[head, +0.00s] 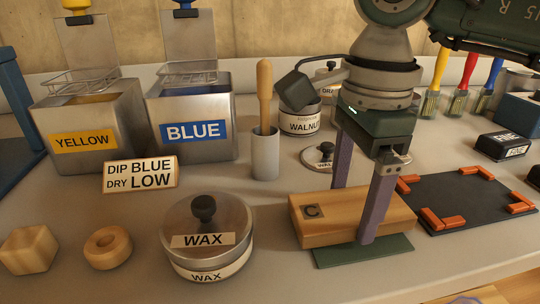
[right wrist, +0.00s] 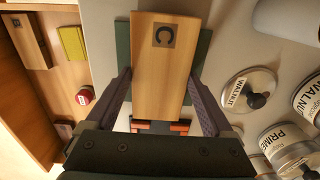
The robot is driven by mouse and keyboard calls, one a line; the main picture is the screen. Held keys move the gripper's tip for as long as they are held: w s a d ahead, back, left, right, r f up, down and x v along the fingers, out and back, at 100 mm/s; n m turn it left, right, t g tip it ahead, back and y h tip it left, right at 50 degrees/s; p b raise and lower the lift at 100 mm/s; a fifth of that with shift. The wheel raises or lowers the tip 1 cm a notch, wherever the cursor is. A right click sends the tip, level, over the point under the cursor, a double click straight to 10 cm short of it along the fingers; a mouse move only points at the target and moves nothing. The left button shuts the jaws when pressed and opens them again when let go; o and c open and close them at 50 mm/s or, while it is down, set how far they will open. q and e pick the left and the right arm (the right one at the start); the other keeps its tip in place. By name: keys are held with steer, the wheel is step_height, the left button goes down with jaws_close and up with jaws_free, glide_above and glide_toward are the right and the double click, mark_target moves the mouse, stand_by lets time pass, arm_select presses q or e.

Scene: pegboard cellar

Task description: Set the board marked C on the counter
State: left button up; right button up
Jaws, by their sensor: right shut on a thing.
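The board marked C (head: 350,222) is a thick light wooden block with a dark C label at its left end. My right gripper (head: 355,212) is shut on it, one finger on the far side and one on the near side. The board also fills the middle of the right wrist view (right wrist: 160,70), between the two fingers. A thin green mat (head: 365,252) lies under the board on the grey counter (head: 130,275). I cannot tell whether the board touches the mat. My left gripper is not in view.
A dark panel with orange corner pieces (head: 470,208) lies just right of the board. A WAX tin (head: 207,240) stands at its left. YELLOW (head: 90,125) and BLUE (head: 192,125) tanks stand behind. Another labelled wooden block (right wrist: 30,42) lies in the right wrist view.

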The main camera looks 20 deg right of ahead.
mark_target(352, 206)
steer(key=shift+f, duration=0.1)
steer(key=shift+f+b, duration=0.15)
steer(key=shift+b, duration=0.15)
steer(key=o, duration=1.2)
step_height(352, 206, up, 13)
steer(key=shift+f+p, duration=0.2)
steer(key=shift+p, duration=0.4)
